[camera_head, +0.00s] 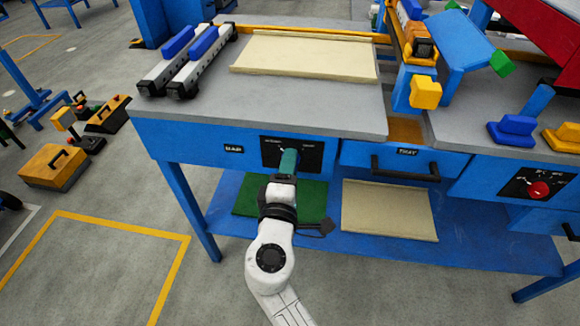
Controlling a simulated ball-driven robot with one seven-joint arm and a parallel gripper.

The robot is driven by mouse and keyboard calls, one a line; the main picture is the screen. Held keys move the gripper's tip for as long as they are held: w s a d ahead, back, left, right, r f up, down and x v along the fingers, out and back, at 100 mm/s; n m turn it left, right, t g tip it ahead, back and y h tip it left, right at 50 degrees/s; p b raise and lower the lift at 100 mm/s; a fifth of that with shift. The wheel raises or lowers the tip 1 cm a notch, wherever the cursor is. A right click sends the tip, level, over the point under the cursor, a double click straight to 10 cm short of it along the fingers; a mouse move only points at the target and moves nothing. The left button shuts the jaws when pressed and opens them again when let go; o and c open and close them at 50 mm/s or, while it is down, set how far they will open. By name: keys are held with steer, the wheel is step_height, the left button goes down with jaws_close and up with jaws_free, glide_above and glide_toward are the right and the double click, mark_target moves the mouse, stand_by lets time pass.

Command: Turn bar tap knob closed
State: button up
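A black dial panel (311,156) with small white markings sits on the blue front of the bench, right of a small label (233,149) that seems to read "BAR". My gripper (289,160) is directly in front of this panel, seen from behind. A teal part at its tip covers the middle of the panel. The bar tap knob is hidden there, so its angle does not show. I cannot tell whether my fingers touch or hold the knob, or whether they are open.
A second black panel with a red knob (538,190) is at the far right. A drawer handle (405,168) juts out between the panels. Below, a lower shelf (480,246) holds a green sheet (312,200) and a beige panel (388,210). Floor at left front is clear.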

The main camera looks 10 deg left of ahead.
steer(key=o, duration=0.4)
steer(key=shift+s, duration=0.1)
steer(key=s, duration=1)
steer(key=shift+s+a+p, duration=0.25)
steer(key=shift+s+p, duration=0.1)
steer(key=shift+p, duration=0.05)
